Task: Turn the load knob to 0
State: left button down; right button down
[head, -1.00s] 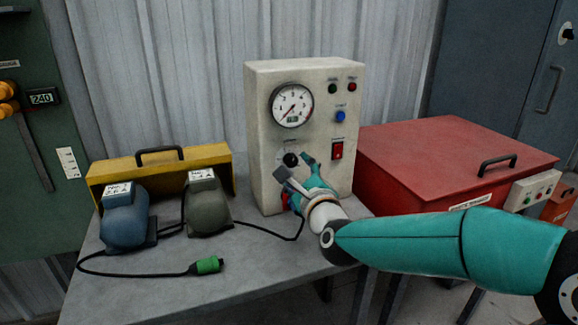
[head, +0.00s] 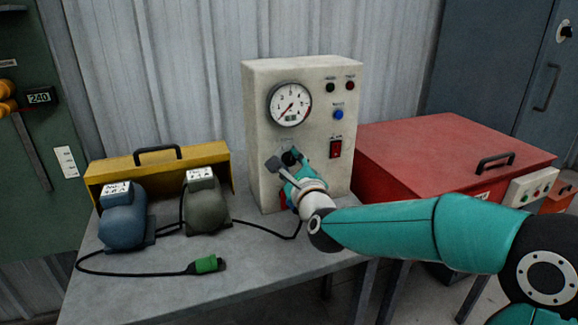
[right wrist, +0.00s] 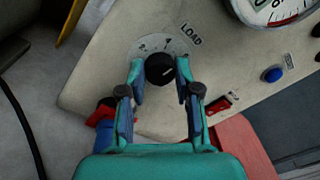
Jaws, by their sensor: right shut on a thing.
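The black load knob (right wrist: 159,69) sits on the cream panel, with a grey dial plate lettered "LOAD" around it. It also shows in the head view (head: 290,158), partly covered by my gripper. My right gripper (right wrist: 160,72) has its two teal fingers on either side of the knob and is shut on it. In the head view my right gripper (head: 291,163) reaches the front of the cream test box (head: 262,110). The knob's white pointer mark shows near its upper right edge in the wrist view; the number it points at is hard to read. My left gripper is not in view.
Above the knob is a round gauge (head: 290,104). A blue button (head: 338,114) and a red switch (head: 335,149) are to its right. A red chest (head: 440,150) stands at right. Two motor-like units, blue (head: 123,222) and grey-green (head: 205,208), stand at left.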

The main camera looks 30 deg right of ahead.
jog(key=shift+a+f+y, duration=0.1)
jog(key=shift+f+y, duration=0.1)
jog(key=shift+y, duration=0.2)
jog(key=shift+n, duration=0.4)
jog(key=n+b, duration=0.2)
jog(key=shift+f+b, duration=0.15)
jog(key=shift+b, duration=0.15)
jog(key=n+b, duration=0.2)
jog(key=shift+n, duration=0.3)
jog(key=n, duration=0.1)
jog(key=n+b, duration=0.1)
jog(key=n, duration=0.1)
jog(key=shift+d+n+t+b, duration=0.2)
jog(key=shift+n+t+b, duration=0.1)
jog(key=n+b, duration=0.1)
jog(key=n, duration=0.3)
jog(key=shift+d, duration=0.1)
jog(key=n, duration=0.3)
jog(key=shift+r+n+y, duration=0.3)
jog(key=shift+n, duration=0.1)
jog(key=n, duration=0.4)
jog(key=shift+d+r+n+t, duration=0.1)
jog(key=shift+r+n+t, duration=0.05)
jog(key=shift+n+t, duration=0.2)
jog(key=n+y, duration=0.1)
jog(key=n, duration=0.4)
jog(key=shift+r, duration=0.15)
jog(key=shift+n+p, duration=0.55)
jog(key=shift+n, duration=1.5)
